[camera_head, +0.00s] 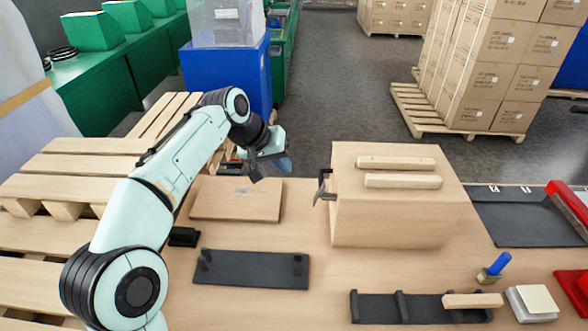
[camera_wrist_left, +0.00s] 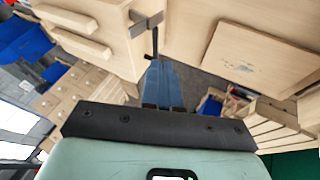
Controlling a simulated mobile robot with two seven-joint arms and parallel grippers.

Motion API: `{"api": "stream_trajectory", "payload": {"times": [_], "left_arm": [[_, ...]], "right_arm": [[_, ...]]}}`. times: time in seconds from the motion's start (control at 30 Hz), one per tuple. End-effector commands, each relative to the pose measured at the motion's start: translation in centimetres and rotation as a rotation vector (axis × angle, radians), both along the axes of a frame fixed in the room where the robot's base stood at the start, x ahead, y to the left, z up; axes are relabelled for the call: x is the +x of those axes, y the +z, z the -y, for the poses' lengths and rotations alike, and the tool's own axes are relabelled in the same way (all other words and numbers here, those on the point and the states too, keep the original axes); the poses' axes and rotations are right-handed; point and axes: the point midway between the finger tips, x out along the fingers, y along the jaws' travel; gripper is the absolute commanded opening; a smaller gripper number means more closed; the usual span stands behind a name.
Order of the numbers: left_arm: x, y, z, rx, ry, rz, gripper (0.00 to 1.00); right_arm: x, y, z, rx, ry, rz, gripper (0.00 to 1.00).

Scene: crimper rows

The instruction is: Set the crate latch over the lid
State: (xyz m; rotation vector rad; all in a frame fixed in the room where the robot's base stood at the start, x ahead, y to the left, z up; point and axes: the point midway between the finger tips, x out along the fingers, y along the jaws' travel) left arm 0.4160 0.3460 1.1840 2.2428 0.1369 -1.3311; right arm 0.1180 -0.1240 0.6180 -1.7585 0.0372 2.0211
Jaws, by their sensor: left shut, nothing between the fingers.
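A light wooden crate (camera_head: 385,219) stands on the bench right of centre, its lid (camera_head: 345,160) on top with two battens. A dark metal latch (camera_head: 322,187) sits at the crate's left side by the lid edge, sticking out leftward. The latch also shows in the left wrist view (camera_wrist_left: 147,24), with its thin arm ending near my fingertips. My left gripper (camera_head: 285,165) is to the left of the latch, apart from it in the head view. Its blue fingers (camera_wrist_left: 160,66) are shut and empty. My right gripper is out of view.
A flat wooden board (camera_head: 237,199) and a black plate (camera_head: 251,269) lie left of the crate. A black rack (camera_head: 376,308), a blue-handled tool (camera_head: 499,264) and a notepad (camera_head: 537,301) are at front right. A dark mat (camera_head: 520,217) lies right.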

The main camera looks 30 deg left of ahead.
Motion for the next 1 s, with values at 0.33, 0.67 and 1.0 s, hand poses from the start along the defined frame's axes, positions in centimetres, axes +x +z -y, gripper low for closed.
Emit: {"api": "stream_trajectory", "payload": {"times": [0.33,0.67,1.0], "left_arm": [[3.7,-6.4,1.3,-0.002,-0.002,-0.005,0.00],[6.1,-8.0,4.4,-0.001,-0.003,0.000,0.00],[6.3,-8.2,4.8,0.000,0.000,-0.001,0.00]], "right_arm": [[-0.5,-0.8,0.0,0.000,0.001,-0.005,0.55],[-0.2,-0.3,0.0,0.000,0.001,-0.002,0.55],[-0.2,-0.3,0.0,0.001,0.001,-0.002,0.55]]}}
